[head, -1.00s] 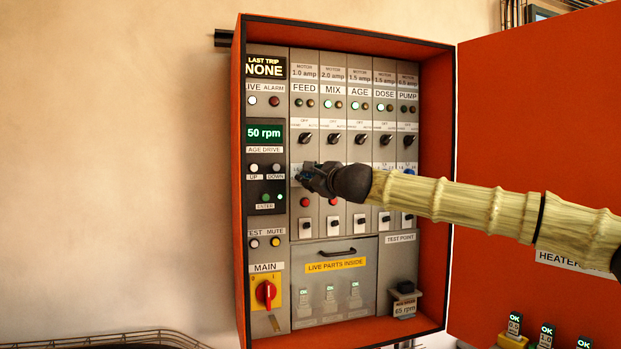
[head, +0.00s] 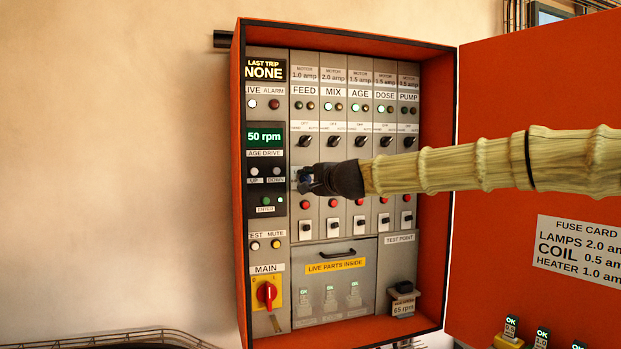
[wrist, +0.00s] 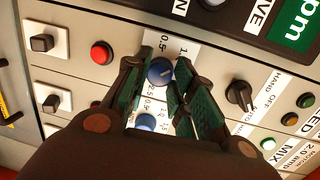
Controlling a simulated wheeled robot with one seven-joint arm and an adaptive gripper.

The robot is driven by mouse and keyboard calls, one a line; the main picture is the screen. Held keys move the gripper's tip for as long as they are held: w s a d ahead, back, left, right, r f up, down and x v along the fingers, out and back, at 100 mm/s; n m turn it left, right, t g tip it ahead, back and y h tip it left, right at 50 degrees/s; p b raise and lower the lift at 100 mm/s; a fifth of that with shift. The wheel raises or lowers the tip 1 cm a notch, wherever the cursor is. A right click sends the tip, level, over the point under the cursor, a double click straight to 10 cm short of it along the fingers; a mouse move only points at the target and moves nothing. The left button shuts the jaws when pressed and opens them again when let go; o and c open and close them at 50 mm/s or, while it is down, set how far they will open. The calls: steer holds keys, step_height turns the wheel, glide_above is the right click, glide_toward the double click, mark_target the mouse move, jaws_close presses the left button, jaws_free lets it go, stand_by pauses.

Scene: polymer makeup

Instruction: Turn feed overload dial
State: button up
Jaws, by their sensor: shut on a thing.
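The feed overload dial (wrist: 160,70) is a blue round knob with a pale mark, in the FEED column beside a white scale strip. In the wrist view it sits between the two green-padded fingers of my gripper (wrist: 158,78), which is shut on it. In the head view my gripper (head: 304,180) reaches into the panel from the right at the FEED column and hides most of this dial. A second blue dial (wrist: 146,121), in the MIX column, lies just below the fingers in the wrist view, partly hidden.
The FEED selector knob (head: 305,141) is above my gripper and a red button (head: 305,205) is below. The speed display (head: 265,136) reads 50 rpm. The orange cabinet (head: 238,200) walls surround the panel, and its open door (head: 520,110) stands right, behind my arm.

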steer(key=shift+n, duration=0.6)
steer(key=o, duration=1.1)
steer(key=shift+c, duration=0.2)
steer(key=v, duration=1.2)
